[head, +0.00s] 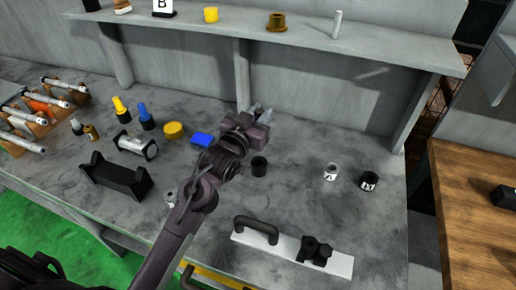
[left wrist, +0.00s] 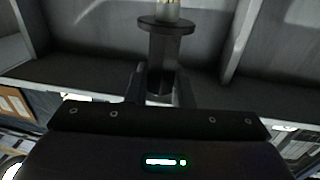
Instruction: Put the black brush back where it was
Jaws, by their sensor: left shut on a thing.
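My left gripper (head: 262,118) reaches over the back middle of the grey workbench, near the wall below the shelf. In the left wrist view its fingers (left wrist: 160,88) are shut on the black brush (left wrist: 165,48). The brush shows as a dark post with a wide dark disc and a pale tip above it, cut off by the top edge. In the head view I cannot make the brush out clearly from the gripper. My right gripper is not in view.
A short black cylinder (head: 259,167) stands just below my gripper. A blue block (head: 201,139) and yellow disc (head: 173,130) lie to the left. Labelled white (head: 331,172) and black (head: 369,181) pieces stand right. The shelf (head: 300,38) overhangs. A white plate with handle (head: 330,262) lies in front.

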